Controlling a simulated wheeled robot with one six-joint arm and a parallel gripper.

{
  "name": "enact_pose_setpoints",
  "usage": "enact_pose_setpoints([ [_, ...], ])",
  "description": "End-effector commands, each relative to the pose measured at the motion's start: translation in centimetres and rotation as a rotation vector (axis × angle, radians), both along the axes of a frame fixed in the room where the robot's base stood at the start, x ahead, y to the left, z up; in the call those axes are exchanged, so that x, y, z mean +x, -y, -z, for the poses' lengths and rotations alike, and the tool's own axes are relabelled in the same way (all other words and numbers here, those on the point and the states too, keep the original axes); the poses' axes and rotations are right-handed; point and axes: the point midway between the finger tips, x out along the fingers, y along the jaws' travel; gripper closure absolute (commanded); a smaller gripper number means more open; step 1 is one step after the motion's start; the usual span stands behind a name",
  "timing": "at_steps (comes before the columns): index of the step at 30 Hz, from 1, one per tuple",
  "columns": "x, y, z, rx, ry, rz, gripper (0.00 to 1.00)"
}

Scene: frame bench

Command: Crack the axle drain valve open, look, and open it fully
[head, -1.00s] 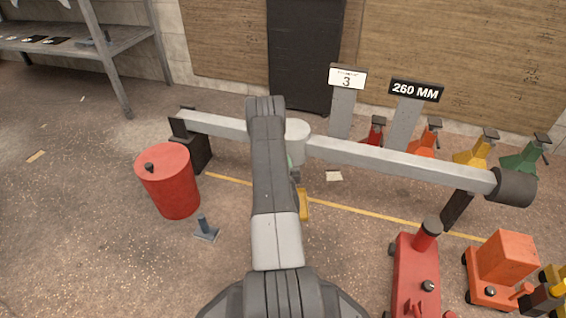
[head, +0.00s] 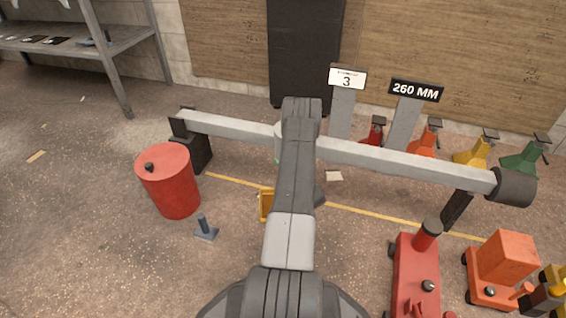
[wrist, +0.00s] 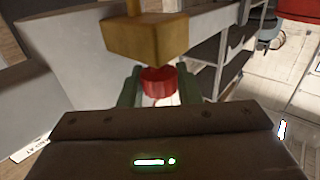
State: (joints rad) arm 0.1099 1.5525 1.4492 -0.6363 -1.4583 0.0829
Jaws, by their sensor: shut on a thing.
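The axle (head: 400,167) is a long grey beam across the head view, with a pale round housing (head: 279,140) in its middle, mostly behind my arm. In the wrist view the drain valve shows as a brass block (wrist: 146,38) with a red knob (wrist: 158,80) just below it. My gripper (wrist: 160,90) has its greenish fingers on both sides of the red knob and is shut on it. In the head view my arm hides the gripper and the valve. I cannot tell how far the valve is open, and I see no flow.
A red drum (head: 171,185) and a small blue-grey stand (head: 205,229) are left of my arm. A yellow item (head: 266,204) shows beside the arm. A red jack (head: 416,275) and an orange cart (head: 504,262) stand at right. Signs read 3 (head: 347,79) and 260 MM (head: 416,91).

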Motion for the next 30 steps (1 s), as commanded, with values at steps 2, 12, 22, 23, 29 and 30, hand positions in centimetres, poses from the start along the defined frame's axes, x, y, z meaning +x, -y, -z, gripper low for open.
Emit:
enact_pose_setpoints([
  [2, -0.08, -0.01, 0.10, 0.000, -0.002, 0.000, 0.93],
  [12, -0.05, -0.01, 0.08, 0.000, -0.002, 0.001, 0.49],
  [22, 0.00, -0.06, -0.01, 0.000, 0.000, 0.029, 0.49],
  [23, 0.00, -0.07, -0.01, 0.001, -0.001, 0.039, 0.49],
  [29, 0.00, -0.18, -0.01, 0.000, 0.000, 0.138, 0.49],
  [30, 0.00, -0.15, -0.01, 0.000, 0.000, 0.161, 0.49],
])
